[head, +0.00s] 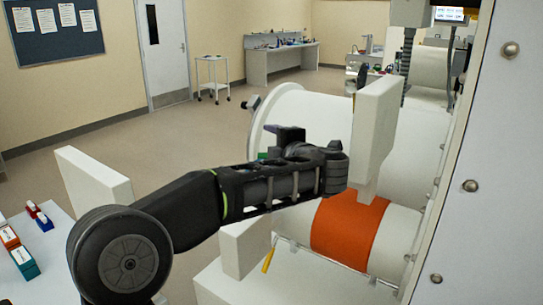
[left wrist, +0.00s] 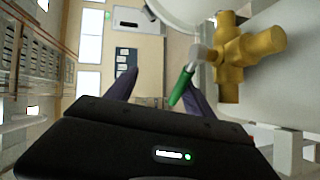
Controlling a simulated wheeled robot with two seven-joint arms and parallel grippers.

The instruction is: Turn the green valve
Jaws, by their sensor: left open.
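The green valve handle (left wrist: 182,86) shows in the left wrist view, a slim lever joined to a brass valve body (left wrist: 243,55) by a pale stem. My left gripper (left wrist: 162,78) is open, its two dark fingers on either side of the lever. The lever appears closer to the right-hand finger; I cannot tell whether they touch. In the head view my left arm reaches across to the white cylinder, and its gripper (head: 288,138) is mostly hidden behind the wrist. A small green patch shows beside it. My right gripper is not in view.
A large white cylinder (head: 310,112) and a lower one with an orange band (head: 349,228) stand close to the arm. A yellow lever (head: 268,258) hangs below. White upright panels (head: 372,125) flank the arm. Open floor lies at the back left.

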